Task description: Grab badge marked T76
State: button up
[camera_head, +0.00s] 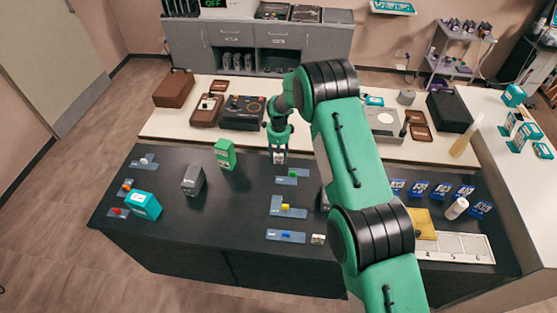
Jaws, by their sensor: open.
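Several blue badges with white markings stand on the right part of the dark counter, among them a left one (397,186), a middle one (442,191) and a right one (480,208). Their lettering is too small to read, so I cannot tell which is T76. My gripper (279,155) points down over the back edge of the dark counter, left of the badges and apart from them. It is open. A small pale item (278,158) shows at its fingertips; I cannot tell what it is or whether it touches the fingers.
The dark counter (235,225) holds a green box (225,154), a grey box (193,180), a teal box (144,205) and several blue-grey trays. A white cylinder (457,208) stands among the badges. A yellow panel (426,224) lies nearby. My arm hides part of the counter.

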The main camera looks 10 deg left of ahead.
jog(key=shift+f, duration=1.15)
grip_shut()
